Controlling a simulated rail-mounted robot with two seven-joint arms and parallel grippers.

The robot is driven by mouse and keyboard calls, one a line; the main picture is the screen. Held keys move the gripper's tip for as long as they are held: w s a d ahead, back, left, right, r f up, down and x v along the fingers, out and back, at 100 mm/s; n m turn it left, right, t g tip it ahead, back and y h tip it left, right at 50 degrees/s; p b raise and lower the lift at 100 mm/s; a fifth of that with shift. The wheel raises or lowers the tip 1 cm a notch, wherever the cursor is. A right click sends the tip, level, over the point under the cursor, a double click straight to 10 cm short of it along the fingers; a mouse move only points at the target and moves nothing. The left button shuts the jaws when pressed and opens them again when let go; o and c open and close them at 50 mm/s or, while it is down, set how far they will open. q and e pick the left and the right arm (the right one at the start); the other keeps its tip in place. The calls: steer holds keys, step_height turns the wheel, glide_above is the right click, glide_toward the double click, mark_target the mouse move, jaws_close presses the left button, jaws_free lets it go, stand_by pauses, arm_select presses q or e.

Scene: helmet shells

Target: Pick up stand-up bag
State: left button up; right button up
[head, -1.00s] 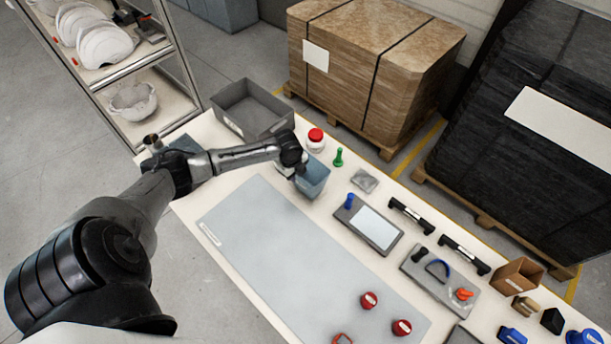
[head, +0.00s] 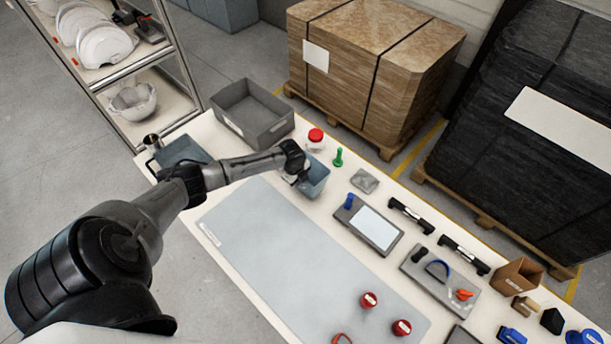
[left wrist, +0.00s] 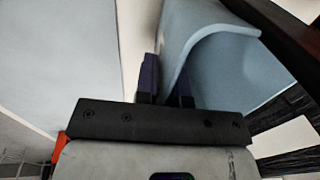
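The light blue, open-topped container (head: 317,180) at the far edge of the table is what I take for the stand-up bag. It stands upright in the head view. My left gripper (head: 297,176) is at its left side, partly hiding it. In the left wrist view, the curved light blue wall (left wrist: 205,30) of the bag runs between the two dark fingers of my left gripper (left wrist: 168,92). The fingers are close together, one on each side of the wall, and look shut on it. The bag's base is hidden there. My right gripper is not in view.
A red-lidded jar (head: 315,139) and a green piece (head: 338,157) stand close behind the bag. A grey bin (head: 272,131) is behind my left forearm. A grey packet (head: 365,180) and a tablet-like panel (head: 370,228) lie to the right. The grey mat (head: 290,250) is mostly clear.

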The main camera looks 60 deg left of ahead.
arm_select(q)
jaws_close()
